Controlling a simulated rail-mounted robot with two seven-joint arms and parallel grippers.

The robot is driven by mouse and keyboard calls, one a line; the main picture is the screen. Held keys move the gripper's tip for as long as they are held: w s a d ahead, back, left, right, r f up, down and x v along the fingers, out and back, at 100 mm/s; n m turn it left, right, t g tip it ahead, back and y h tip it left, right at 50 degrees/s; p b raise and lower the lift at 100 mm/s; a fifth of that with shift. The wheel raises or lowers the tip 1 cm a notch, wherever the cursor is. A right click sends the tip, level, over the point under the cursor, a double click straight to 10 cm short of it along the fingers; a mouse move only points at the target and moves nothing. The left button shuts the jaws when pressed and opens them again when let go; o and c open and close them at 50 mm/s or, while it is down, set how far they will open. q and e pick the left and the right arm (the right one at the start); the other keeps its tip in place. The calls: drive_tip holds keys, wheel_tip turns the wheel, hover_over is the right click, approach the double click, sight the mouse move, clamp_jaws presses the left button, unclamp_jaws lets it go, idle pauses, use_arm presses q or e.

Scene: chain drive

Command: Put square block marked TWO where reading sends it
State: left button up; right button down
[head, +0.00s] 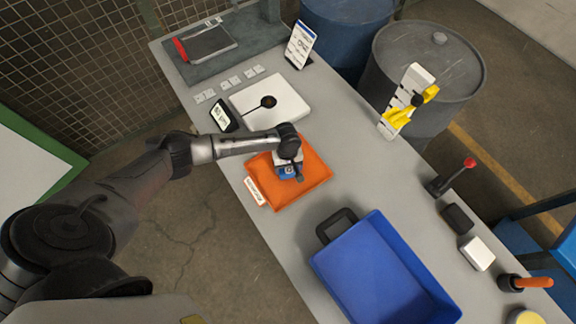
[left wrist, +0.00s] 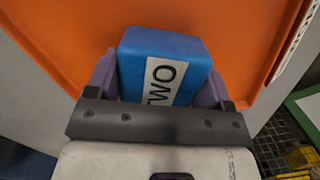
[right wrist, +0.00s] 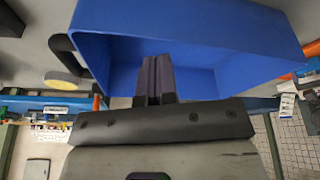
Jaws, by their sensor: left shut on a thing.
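The blue square block (left wrist: 160,60) bears a white label reading TWO in the left wrist view. My left gripper (head: 288,168) is shut on it, over the orange tray (head: 312,186). In the head view the gripper partly hides the block; I cannot tell if it touches the tray.
The blue bin (head: 372,268) with a black handle stands front right. A printed card (head: 299,45) stands at the back; its text is too small to read. Small white tiles (head: 229,83) lie behind the scale. A red-knobbed lever (head: 456,177) and loose items line the right edge.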

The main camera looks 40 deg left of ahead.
use_arm(q)
drive_tip(key=shift+f, duration=0.1)
drive_tip(key=o, duration=1.3)
drive_tip(key=shift+c, duration=0.2)
